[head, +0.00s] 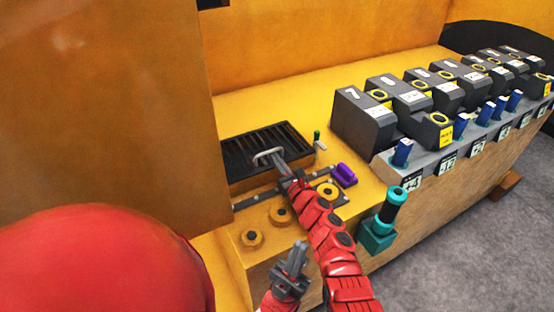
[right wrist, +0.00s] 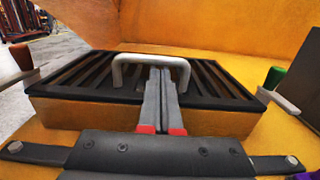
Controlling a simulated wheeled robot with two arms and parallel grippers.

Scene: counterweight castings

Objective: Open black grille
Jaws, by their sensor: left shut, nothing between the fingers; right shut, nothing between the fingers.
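The black grille (head: 243,152) lies flat in the yellow console top at the left of the head view. It fills the middle of the right wrist view (right wrist: 225,82), set on a raised yellow frame. A pale grey bar handle (right wrist: 118,72) stands on it; the handle also shows in the head view (head: 262,158). My right gripper (head: 275,160) is shut, with its fingertips at the handle. In the right wrist view its fingers (right wrist: 162,80) point under the handle's top bar; I cannot tell whether they touch it. My left gripper (head: 296,256) is shut and empty, low in front of the console.
Small latches with a green knob (right wrist: 274,78) and an orange-brown knob (right wrist: 22,57) flank the grille. A dark hinge-like bar (right wrist: 150,150) lies in front. Purple part (head: 345,174), yellow round knobs (head: 280,214) and teal handle (head: 390,212) are close. Numbered grey castings (head: 365,120) stand right.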

